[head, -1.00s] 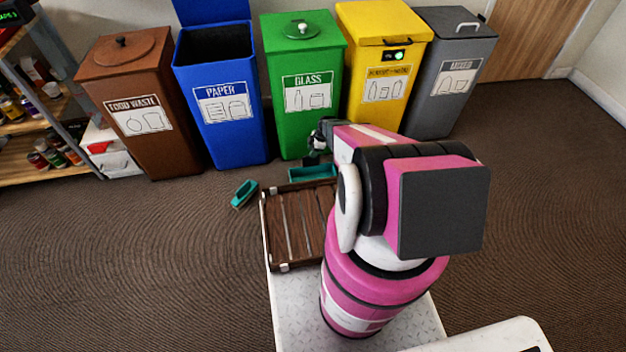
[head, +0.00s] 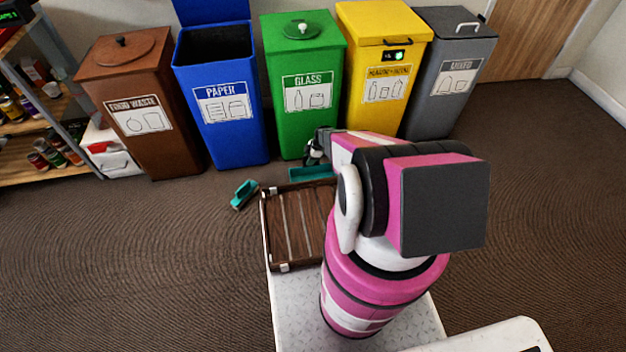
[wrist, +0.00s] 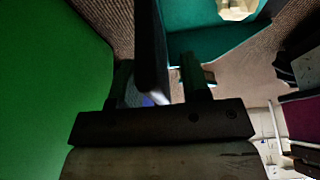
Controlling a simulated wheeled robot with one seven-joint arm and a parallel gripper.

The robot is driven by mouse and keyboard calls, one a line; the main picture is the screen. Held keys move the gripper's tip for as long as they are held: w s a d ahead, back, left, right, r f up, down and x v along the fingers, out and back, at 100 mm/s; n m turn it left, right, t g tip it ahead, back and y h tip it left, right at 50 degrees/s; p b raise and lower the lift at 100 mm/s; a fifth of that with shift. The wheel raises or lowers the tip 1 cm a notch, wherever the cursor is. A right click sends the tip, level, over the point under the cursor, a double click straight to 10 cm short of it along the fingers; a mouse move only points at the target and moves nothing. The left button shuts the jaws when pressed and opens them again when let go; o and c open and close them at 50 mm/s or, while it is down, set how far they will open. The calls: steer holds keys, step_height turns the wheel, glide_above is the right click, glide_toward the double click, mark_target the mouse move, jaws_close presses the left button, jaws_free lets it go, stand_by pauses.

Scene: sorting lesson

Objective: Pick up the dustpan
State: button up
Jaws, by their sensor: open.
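The teal dustpan (head: 311,174) lies on the carpet between the green bin and the wooden slatted rack, partly hidden by the rack and my arm. In the wrist view its teal surface (wrist: 200,45) fills the upper middle, with a small cream-coloured thing at its top edge. My gripper (head: 314,155) is just behind the dustpan, close to the green bin's foot. In the wrist view my gripper (wrist: 160,80) is open, and a dark upright strip shows between its fingers. I cannot tell whether that strip is part of the dustpan, or whether anything touches.
The green glass bin (head: 305,120) stands right beside my gripper and fills the left of the wrist view. Brown, blue, yellow and grey bins line the wall. A teal brush-like piece (head: 243,194) lies left of the wooden rack (head: 265,235). Open carpet lies left and right.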

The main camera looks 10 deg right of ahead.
steer(key=shift+f, duration=0.25)
stand_by(0.3)
jaws_close()
steer(key=shift+r, duration=0.1)
